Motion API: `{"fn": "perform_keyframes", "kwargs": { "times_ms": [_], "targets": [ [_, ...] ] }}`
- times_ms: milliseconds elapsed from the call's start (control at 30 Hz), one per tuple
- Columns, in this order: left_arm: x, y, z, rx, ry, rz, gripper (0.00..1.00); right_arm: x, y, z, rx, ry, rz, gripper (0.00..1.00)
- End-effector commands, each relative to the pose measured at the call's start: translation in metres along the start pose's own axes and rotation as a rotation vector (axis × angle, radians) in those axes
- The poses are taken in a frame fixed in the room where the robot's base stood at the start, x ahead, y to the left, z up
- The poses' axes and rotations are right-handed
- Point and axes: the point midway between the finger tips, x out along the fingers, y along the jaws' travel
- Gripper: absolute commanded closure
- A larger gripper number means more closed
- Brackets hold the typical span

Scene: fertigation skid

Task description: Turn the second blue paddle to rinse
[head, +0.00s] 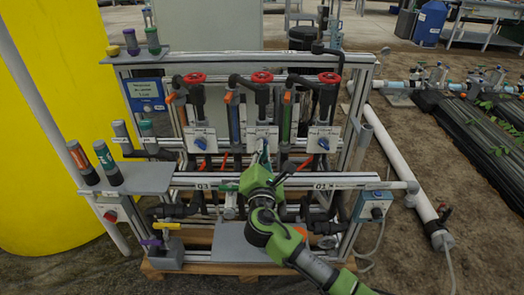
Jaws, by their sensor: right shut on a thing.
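Three white plates with blue paddles sit in a row on the skid frame. The left blue paddle (200,143) and the right blue paddle (323,143) are in plain sight. The middle, second plate (262,131) carries the second blue paddle, which is mostly hidden behind my right gripper (264,152). My green right arm comes up from the lower right, and its gripper is shut at that paddle. The paddle's exact angle and the plate's small markings cannot be read. My left gripper is not in view.
Red handwheels (262,77) stand above the plates. A white rail (330,179) crosses in front, below the paddles. A grey shelf (140,178) with capped bottles juts out at left, beside a yellow tank (50,130). A white pipe (400,175) runs along the ground at right.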

Motion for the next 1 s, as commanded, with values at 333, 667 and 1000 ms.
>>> {"fn": "perform_keyframes", "kwargs": {
  "times_ms": [333, 667, 1000],
  "targets": [
    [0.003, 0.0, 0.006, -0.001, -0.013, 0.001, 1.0, 0.0, -0.001, -0.001, 0.001, 0.002, -0.001, 0.75],
    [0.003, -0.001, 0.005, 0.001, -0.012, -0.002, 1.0, -0.013, -0.001, -0.002, 0.0, 0.003, 0.0, 0.75],
    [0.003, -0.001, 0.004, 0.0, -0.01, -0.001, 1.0, -0.083, -0.001, -0.002, 0.003, 0.005, -0.002, 0.75]
  ]
}}
